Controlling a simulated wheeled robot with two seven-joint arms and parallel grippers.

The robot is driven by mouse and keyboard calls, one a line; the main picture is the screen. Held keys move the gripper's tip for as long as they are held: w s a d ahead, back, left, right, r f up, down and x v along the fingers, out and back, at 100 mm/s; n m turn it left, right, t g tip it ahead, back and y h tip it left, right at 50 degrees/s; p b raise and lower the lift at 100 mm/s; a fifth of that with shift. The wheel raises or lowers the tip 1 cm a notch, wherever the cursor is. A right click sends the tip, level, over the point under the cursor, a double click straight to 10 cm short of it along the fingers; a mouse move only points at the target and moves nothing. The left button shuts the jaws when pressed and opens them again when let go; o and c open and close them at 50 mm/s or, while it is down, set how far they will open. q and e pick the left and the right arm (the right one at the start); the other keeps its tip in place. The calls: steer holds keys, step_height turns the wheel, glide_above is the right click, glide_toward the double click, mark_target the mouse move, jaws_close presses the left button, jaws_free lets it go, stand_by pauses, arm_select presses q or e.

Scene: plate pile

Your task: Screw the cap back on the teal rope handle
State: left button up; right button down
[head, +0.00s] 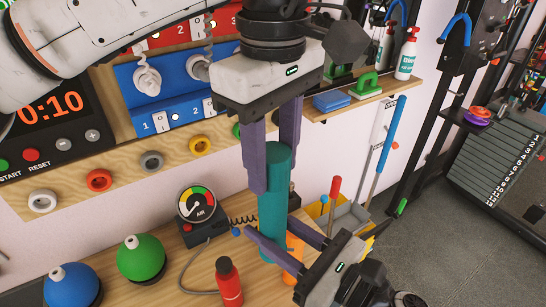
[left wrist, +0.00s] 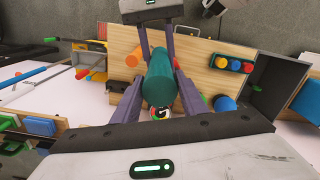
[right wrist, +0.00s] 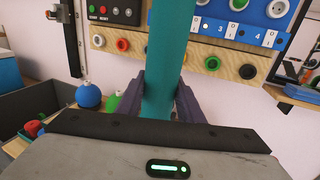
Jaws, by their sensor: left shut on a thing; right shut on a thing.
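The teal rope handle (head: 272,222) stands near upright above the wooden bench in the head view. It also fills the middle of the right wrist view (right wrist: 163,50). My right gripper (head: 268,228) is shut on its lower part from the right. My left gripper (head: 271,178) points down and is shut on the darker teal upper piece, the cap (head: 279,157). The left wrist view shows the cap (left wrist: 158,85) end-on between the purple fingers. The cap is in line with the handle; fingers partly hide the join, so I cannot tell how tightly it sits.
A red bottle (head: 229,283), an orange cylinder (head: 293,256) and an air gauge (head: 197,203) stand close by on the bench (head: 190,275). Green (head: 141,258) and blue (head: 72,286) domes sit at the left. A panel with knobs and a timer is behind.

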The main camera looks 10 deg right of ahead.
arm_select(q)
steer(key=o, duration=1.2)
steer(key=shift+r, duration=2.3)
steer(key=shift+c, duration=0.5)
